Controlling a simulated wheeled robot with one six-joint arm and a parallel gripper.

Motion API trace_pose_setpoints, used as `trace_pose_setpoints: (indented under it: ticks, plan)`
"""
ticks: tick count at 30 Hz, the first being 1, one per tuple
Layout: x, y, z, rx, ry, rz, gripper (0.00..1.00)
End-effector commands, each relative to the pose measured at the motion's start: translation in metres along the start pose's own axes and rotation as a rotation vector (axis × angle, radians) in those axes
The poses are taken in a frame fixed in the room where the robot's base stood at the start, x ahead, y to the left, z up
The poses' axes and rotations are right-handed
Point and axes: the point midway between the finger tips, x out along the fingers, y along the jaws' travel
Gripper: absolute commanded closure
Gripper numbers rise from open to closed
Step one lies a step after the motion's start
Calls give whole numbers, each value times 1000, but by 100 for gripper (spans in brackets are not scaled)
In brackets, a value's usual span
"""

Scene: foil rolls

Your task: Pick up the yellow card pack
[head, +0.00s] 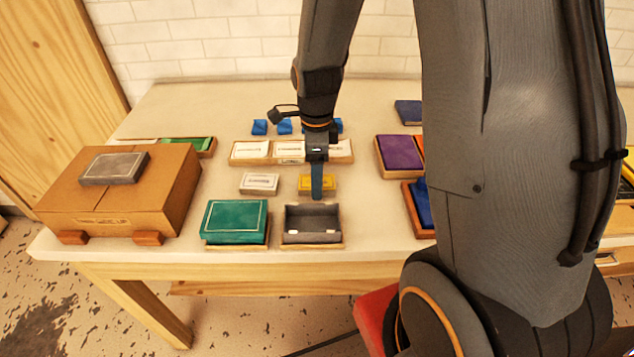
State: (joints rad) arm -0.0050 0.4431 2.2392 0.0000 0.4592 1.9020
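The yellow card pack (329,186) lies on the white table behind the open grey box, right of the white card pack. My gripper (317,192) points down at the yellow pack, and its blue finger crosses in front of the pack's middle. Only one finger shows clearly, side on. I cannot tell whether the fingers are apart, or whether they touch the pack. The part of the pack behind the finger is hidden.
A white pack (259,184) lies left of the yellow one. A green box (235,222) and an open grey box (313,224) stand in front. White packs sit in a tray (250,159) behind. A cardboard box (120,195) is left, a purple box (400,153) right.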

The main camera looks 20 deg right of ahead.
Motion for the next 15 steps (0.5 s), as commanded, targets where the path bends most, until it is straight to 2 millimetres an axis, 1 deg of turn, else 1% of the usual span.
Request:
trace_pose_setpoints:
  ticks: [4,12,14,15]
  plan:
    - [9,0,-1,1,0,1,34]
    - [11,0,-1,2,0,0,34]
    - [11,0,-1,2,0,0,44]
    - [11,0,-1,2,0,0,51]
